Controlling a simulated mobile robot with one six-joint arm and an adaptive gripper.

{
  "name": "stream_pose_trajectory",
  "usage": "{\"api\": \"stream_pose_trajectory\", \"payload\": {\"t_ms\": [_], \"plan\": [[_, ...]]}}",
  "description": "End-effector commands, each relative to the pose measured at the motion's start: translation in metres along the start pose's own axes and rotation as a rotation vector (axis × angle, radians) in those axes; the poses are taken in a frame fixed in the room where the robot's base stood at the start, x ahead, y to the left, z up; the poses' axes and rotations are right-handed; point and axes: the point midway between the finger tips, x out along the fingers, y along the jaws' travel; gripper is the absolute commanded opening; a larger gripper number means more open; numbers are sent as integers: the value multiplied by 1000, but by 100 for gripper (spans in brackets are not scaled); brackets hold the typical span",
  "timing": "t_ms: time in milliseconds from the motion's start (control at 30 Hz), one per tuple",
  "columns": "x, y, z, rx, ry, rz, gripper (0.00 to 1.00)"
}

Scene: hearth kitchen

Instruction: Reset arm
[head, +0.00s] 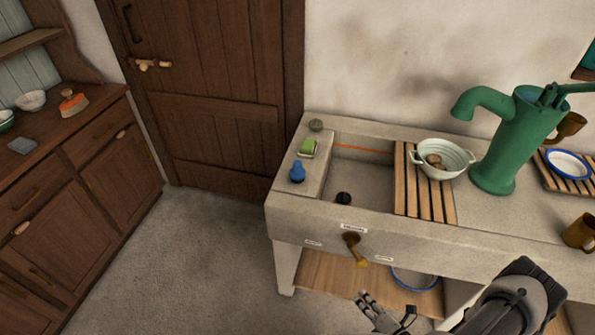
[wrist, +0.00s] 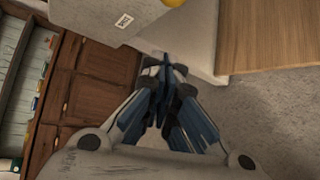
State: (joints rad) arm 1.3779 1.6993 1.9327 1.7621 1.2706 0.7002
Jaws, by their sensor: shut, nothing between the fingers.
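My gripper (head: 384,312) is at the bottom of the head view, in front of the stone sink and lower than its rim. In the wrist view my gripper (wrist: 164,75) has its fingertips together, with nothing held between them. The sink's pale stone side (wrist: 95,15) with a small label is just beyond the fingers in that view. I cannot tell whether the fingers touch it.
The stone sink (head: 285,215) has a brass tap (head: 352,246) sticking out in front. A wooden shelf (head: 325,277) lies below it. A green pump (head: 508,145) and a colander (head: 455,152) stand on top. A wooden dresser (head: 75,190) is left; the floor (head: 190,265) between is clear.

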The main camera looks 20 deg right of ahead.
Motion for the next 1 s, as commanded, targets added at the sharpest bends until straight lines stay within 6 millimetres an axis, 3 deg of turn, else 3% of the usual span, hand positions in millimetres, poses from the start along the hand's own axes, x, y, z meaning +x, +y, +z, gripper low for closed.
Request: {"api": "stream_pose_trajectory", "payload": {"t_ms": [167,267,400,567,800,1000], "plan": [[2,15,11,-70,36,25,0],[6,47,28,-213,115,81,0],[12,118,47,-508,281,204,0],[9,201,47,-859,477,362,0],[-14,307,23,-1392,747,611,0],[-51,373,-5,-1842,948,826,0]]}}
